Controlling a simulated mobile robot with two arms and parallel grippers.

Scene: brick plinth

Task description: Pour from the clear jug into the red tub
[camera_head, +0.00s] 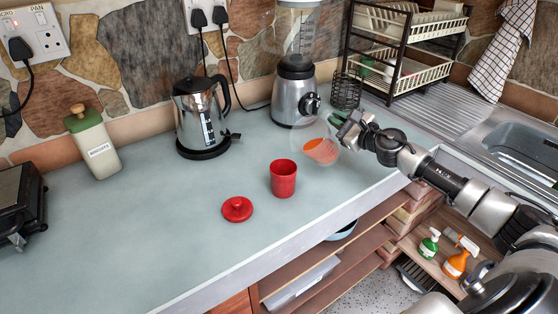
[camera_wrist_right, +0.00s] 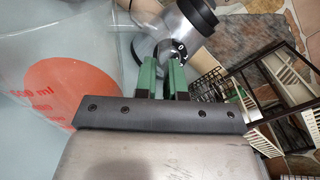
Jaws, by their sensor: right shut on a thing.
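The red tub (camera_head: 283,180) stands upright and open on the counter, with a red lid (camera_head: 237,209) lying in front of it to the left. The clear jug (camera_head: 313,137), see-through with an orange patch, is just right of and behind the tub. In the right wrist view the jug (camera_wrist_right: 50,40) fills the left side, with its orange patch and "ml" marks. My right gripper (camera_head: 342,122) is shut at the jug's right side; its green fingers (camera_wrist_right: 162,78) show in the wrist view, but the gripped part is hidden. I cannot tell the jug's exact tilt. My left gripper is out of view.
A blender (camera_head: 295,92) stands behind the jug, with a wire holder (camera_head: 346,91) and dish rack (camera_head: 408,70) to its right. A kettle (camera_head: 200,115) stands at the back left.

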